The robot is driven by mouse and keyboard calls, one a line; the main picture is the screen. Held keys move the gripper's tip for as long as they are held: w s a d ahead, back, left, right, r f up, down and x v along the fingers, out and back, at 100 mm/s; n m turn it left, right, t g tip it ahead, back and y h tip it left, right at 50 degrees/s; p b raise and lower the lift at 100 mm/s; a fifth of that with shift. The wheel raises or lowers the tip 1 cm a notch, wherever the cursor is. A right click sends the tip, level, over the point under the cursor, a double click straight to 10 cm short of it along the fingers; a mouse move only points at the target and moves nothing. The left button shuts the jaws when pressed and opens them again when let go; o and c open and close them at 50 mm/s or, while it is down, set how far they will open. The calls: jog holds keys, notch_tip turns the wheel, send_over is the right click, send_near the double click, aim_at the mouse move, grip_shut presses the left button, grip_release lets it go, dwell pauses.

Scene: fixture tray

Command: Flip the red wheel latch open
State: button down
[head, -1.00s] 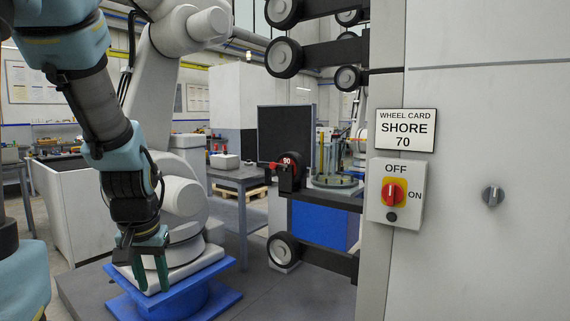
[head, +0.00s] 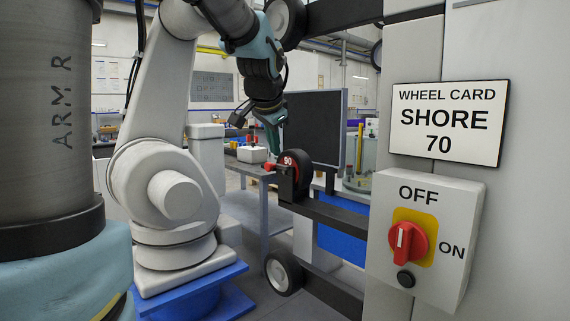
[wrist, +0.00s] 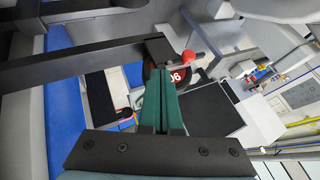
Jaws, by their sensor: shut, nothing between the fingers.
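The red latch (head: 268,167) is a small red lever on a black block beside a black-tyred wheel marked 90 (head: 292,172), on the end of a dark arm. In the wrist view the red latch (wrist: 190,57) sits at the dark arm's end, by the wheel's red face (wrist: 176,76). My gripper (head: 275,151) has its green fingers shut and empty, pointing down just above the latch and wheel. In the wrist view the fingertips (wrist: 160,72) overlap the wheel's edge, with the latch beyond to the upper right. I cannot tell whether they touch.
A card reading SHORE 70 (head: 444,122) and a switch box with a red knob (head: 407,243) are on the white cabinet at right. Another wheel (head: 283,272) is on a lower dark arm. A white robot arm (head: 165,195) stands at left. A dark panel (head: 312,127) stands behind.

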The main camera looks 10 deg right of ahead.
aim_at(272, 164)
jog(key=shift+d+r, duration=0.1)
jog(key=shift+d, duration=0.05)
jog(key=shift+w, duration=0.1)
jog(key=shift+w+d+f+p, duration=0.1)
jog(key=shift+w+f+p, duration=0.25)
jog(key=shift+w+f, duration=1.05)
jog(key=shift+w+d+f+p, duration=0.1)
jog(key=shift+w+f+p, duration=0.3)
jog(key=shift+w+f, duration=1)
jog(key=shift+w+d+f+p, duration=0.1)
jog(key=shift+w+f+p, duration=0.45)
jog(key=shift+w, duration=1.45)
jog(key=shift+f, duration=0.2)
